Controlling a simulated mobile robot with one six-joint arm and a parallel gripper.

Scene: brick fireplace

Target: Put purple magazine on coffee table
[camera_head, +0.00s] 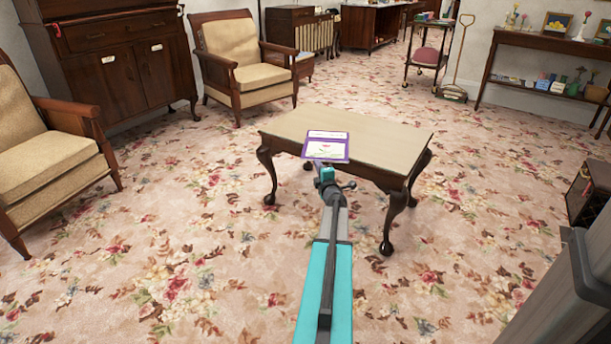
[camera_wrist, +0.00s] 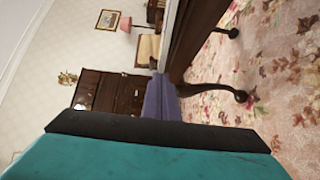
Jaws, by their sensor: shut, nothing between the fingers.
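The purple magazine (camera_head: 326,147), with a white cover panel and a picture, is at the near long edge of the coffee table (camera_head: 385,140). Its near end reaches past the table edge. I cannot tell whether it lies flat on the top or is slightly above it. My gripper (camera_head: 327,173) is shut and empty, just in front of the magazine's near end. The fingertips are hard to make out.
The rest of the tabletop is bare. Two beige armchairs (camera_head: 232,58) (camera_head: 42,155) and a dark cabinet (camera_head: 115,70) stand to the left. A small trolley (camera_head: 428,58) and a console table (camera_head: 545,42) stand at the back right. Floral carpet around the table is clear.

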